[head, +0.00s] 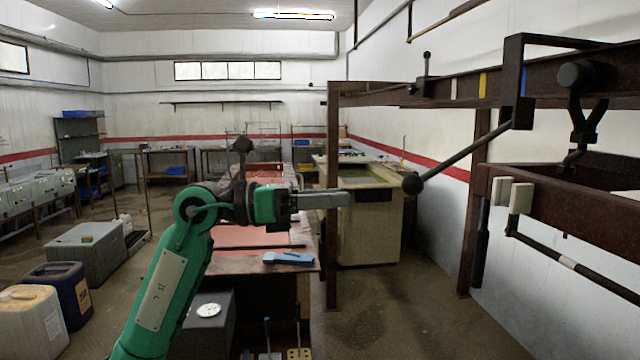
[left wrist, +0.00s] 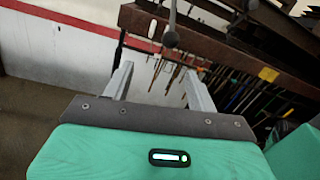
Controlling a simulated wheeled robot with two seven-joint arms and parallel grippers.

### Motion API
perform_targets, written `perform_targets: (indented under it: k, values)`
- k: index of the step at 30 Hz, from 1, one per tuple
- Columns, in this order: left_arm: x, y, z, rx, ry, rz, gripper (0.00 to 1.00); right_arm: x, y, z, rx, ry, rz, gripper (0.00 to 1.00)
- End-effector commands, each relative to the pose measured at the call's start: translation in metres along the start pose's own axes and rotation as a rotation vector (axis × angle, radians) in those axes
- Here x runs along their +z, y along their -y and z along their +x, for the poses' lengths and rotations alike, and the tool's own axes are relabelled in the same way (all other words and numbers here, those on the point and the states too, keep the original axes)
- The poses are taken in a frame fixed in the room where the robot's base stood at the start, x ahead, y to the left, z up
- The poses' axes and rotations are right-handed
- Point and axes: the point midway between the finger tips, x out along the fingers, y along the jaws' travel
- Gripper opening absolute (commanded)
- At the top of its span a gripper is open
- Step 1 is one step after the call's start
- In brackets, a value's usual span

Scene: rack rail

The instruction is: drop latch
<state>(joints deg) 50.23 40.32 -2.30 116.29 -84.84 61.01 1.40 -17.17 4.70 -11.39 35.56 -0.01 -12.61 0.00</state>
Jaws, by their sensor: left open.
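A dark lever with a ball knob (head: 412,183) slopes down to the left from a bracket on the rusty overhead rail (head: 455,88). My left gripper (head: 345,199) is to the left of the knob in the head view, pointing right, with a gap between them. In the left wrist view the left gripper (left wrist: 158,82) has its fingers apart and nothing between them. A dark ball knob (left wrist: 171,39) shows beyond the fingers there, in front of a rusty beam. My right gripper is not in view.
A dark hook (head: 580,90) hangs from the rail at the right, above a lower beam (head: 590,215) with pale pads. A red-topped bench (head: 240,262) is below my arm.

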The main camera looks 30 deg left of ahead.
Motion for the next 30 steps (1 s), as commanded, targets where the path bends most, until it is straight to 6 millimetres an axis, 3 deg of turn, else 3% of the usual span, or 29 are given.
perform_targets:
  k: [3,10,24,30]
  values:
    - [0.015,0.023,-0.009,0.048,-0.035,0.131,0.58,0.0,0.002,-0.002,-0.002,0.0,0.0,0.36]
    - [0.02,0.029,0.0,0.067,-0.049,0.174,0.58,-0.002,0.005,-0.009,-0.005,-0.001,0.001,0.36]
    - [0.018,0.024,0.073,0.064,-0.047,0.169,0.58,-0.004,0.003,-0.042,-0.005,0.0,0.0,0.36]
    - [0.015,0.021,0.102,0.065,-0.047,0.17,0.58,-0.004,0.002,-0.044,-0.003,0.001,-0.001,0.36]
